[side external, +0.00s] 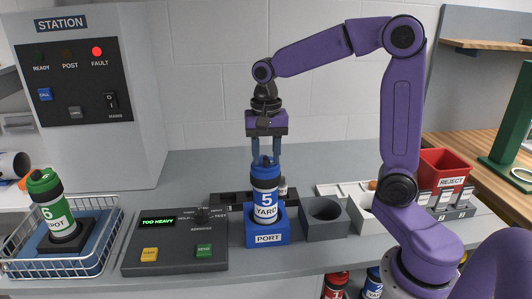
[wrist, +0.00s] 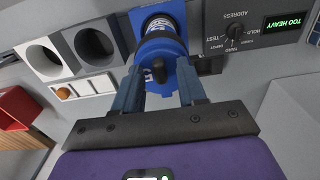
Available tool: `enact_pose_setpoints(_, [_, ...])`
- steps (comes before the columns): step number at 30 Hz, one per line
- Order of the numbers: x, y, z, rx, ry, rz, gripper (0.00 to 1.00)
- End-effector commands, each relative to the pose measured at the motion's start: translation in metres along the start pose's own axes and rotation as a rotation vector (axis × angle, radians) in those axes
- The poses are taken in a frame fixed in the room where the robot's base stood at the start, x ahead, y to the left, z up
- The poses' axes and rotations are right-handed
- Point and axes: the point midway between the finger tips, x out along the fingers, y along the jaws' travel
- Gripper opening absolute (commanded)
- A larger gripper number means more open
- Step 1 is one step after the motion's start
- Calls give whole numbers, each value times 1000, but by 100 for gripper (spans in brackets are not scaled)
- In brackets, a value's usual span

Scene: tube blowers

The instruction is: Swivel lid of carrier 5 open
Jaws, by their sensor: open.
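Carrier 5 (side external: 265,204) is a blue and white canister marked "5 YARD". It stands upright in the blue block marked "PORT" (side external: 268,238). Its blue lid (side external: 265,174) is on top, and a dark knob shows on it in the wrist view (wrist: 158,72). My gripper (side external: 265,160) points straight down over the lid with its jaws open. In the wrist view my gripper's fingers (wrist: 158,80) stand on either side of the knob. I cannot tell whether they touch the lid.
Left is a console (side external: 176,241) reading "TOO HEAVY", then a wire basket (side external: 75,266) holding a green carrier (side external: 50,205). A grey socket block (side external: 325,222) stands close right. A red "REJECT" bin (side external: 446,172) is farther right. The station panel's FAULT light (side external: 97,51) is red.

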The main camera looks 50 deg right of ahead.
Motion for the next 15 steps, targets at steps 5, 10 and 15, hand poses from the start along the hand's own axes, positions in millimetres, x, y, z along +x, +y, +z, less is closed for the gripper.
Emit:
enact_pose_setpoints(5, [0, 0, 0, 0, 0, 0, 12])
enact_pose_setpoints(10, [0, 0, 0, 0, 0, 0, 0])
enact_pose_setpoints(15, [0, 0, 0, -13, 0, 0, 0])
